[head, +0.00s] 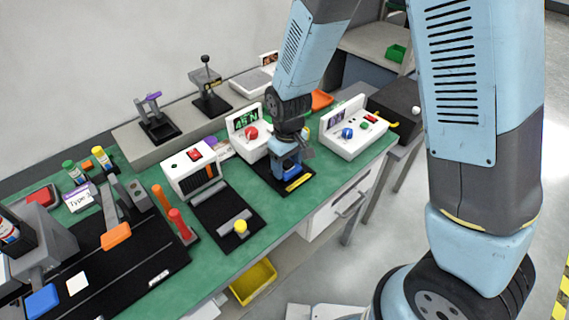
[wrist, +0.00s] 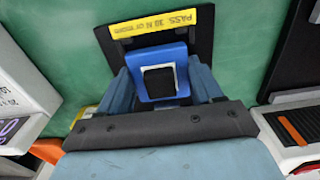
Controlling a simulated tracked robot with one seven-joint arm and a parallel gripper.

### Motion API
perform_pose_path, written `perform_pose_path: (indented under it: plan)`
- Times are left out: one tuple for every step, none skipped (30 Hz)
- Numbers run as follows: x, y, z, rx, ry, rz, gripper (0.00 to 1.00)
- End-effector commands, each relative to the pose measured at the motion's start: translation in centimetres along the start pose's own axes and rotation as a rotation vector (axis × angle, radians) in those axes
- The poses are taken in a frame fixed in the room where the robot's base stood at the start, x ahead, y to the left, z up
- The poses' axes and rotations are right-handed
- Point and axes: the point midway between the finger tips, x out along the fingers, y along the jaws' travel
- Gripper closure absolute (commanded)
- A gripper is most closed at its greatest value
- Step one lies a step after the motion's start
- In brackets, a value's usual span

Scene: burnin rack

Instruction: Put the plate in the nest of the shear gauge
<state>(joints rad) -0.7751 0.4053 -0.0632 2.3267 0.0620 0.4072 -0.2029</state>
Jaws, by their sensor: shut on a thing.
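The plate (wrist: 181,62) is blue, with a white square and a black block on its face. My gripper (wrist: 163,88) is shut on it, one finger at each side. In the head view my gripper (head: 289,170) is low over the black base (head: 267,176) of the shear gauge. The gauge's white housing (head: 246,141) has a green lit display and a red knob. The base's yellow label (wrist: 155,32), reading "PASS 30 N or more", shows beyond the plate. The nest is hidden under the plate and gripper; I cannot tell whether the plate touches it.
A white instrument with a blue knob (head: 349,141) stands to the right. Left of the gauge are a white box with a red switch (head: 193,172) and its black bed (head: 215,208) with a yellow knob (head: 240,227). Green bench top is clear near the front edge.

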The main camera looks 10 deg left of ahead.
Motion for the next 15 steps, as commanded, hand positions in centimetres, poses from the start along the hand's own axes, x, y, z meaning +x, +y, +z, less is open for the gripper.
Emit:
perform_pose_path:
  plan:
    - [0.14, -0.03, 0.13, 0.0, -0.004, -0.001, 0.81]
    - [0.14, -0.03, 0.14, 0.0, -0.005, -0.001, 0.81]
    - [0.15, -0.04, 0.16, 0.0, -0.005, -0.001, 0.33]
    - [0.15, -0.04, 0.16, 0.0, -0.005, -0.001, 0.3]
    - [0.15, -0.04, 0.16, 0.0, -0.005, -0.001, 0.28]
    - [0.13, -0.04, 0.16, 0.0, -0.005, -0.001, 0.24]
    - [0.12, -0.04, 0.15, 0.0, -0.005, -0.001, 0.21]
    - [0.11, -0.04, 0.15, 0.0, -0.005, -0.001, 0.18]
    - [0.1, -0.04, 0.14, 0.0, -0.004, -0.001, 0.14]
    - [0.1, -0.05, 0.13, 0.0, -0.004, -0.001, 0.11]
    - [0.09, -0.04, 0.13, 0.0, -0.004, -0.001, 0.1]
    - [0.09, -0.05, 0.13, 0.0, -0.004, -0.001, 0.1]
    - [0.08, -0.05, 0.12, 0.0, -0.004, -0.001, 0.1]
    - [0.08, -0.05, 0.12, 0.0, -0.004, -0.001, 0.1]
    - [0.07, -0.05, 0.12, 0.0, -0.004, -0.001, 0.1]
